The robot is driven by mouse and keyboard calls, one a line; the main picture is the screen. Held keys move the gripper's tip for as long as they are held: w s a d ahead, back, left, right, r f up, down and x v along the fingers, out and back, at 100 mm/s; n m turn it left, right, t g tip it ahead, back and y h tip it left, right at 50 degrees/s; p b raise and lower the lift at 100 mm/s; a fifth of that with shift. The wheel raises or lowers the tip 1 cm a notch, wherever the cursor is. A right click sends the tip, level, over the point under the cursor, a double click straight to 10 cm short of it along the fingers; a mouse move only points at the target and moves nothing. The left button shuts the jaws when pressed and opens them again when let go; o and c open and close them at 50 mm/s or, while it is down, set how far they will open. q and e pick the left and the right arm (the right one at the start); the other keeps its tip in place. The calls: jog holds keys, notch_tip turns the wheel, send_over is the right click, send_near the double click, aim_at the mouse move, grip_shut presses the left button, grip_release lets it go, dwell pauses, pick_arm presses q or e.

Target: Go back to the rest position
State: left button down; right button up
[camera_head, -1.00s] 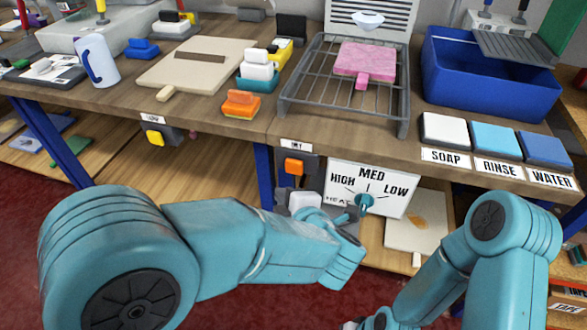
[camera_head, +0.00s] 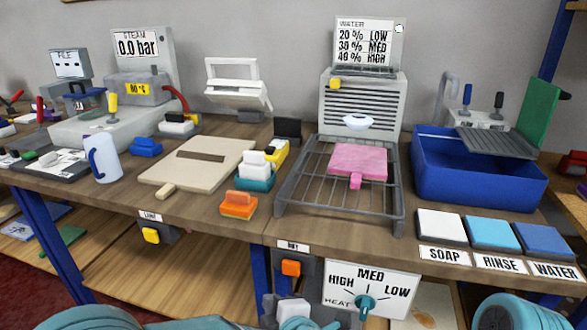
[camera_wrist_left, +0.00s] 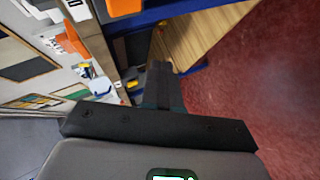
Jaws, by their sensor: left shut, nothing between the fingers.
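My left arm lies low along the bottom edge of the head view, and its gripper (camera_head: 308,323) is mostly cut off there, just below and left of the heat dial's teal knob (camera_head: 365,303). In the left wrist view the left gripper (camera_wrist_left: 164,75) is a dark pair of fingers, shut with nothing held. It is in front of the bench, with red floor to its right. Of my right arm only a teal joint shows at the bottom right of the head view. The right gripper is out of frame.
The heat panel (camera_head: 372,287) and an orange switch (camera_head: 291,267) are on the bench front near the left arm. Above are a wire rack (camera_head: 290,205) with a pink piece (camera_head: 358,164), a blue basin (camera_head: 480,183) and several pads. The lower shelf (camera_head: 185,275) is wooden.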

pick_arm(q)
jog(key=w+a+f+g+y, duration=0.15)
jog(key=a+f+g, duration=0.25)
jog(key=a+f, duration=1)
jog(key=s+a+f+m+g+h, duration=0.1)
jog(key=s+a+f+m+h, duration=0.3)
jog(key=f, duration=0.6)
jog(key=s+d+f+m+g+h, duration=0.35)
jog(key=s+d+m, duration=0.2)
jog(key=s, duration=0.25)
jog(key=s+d+f+m+g+h, duration=0.2)
jog(key=s+d+f+m+h, duration=0.2)
jog(key=s+m, duration=0.4)
notch_tip(320, 180, up, 18)
jog(key=s+p, duration=0.2)
jog(key=p, duration=1.5)
jog(key=shift+d+f+g, duration=0.25)
jog(key=shift+d+g, duration=0.1)
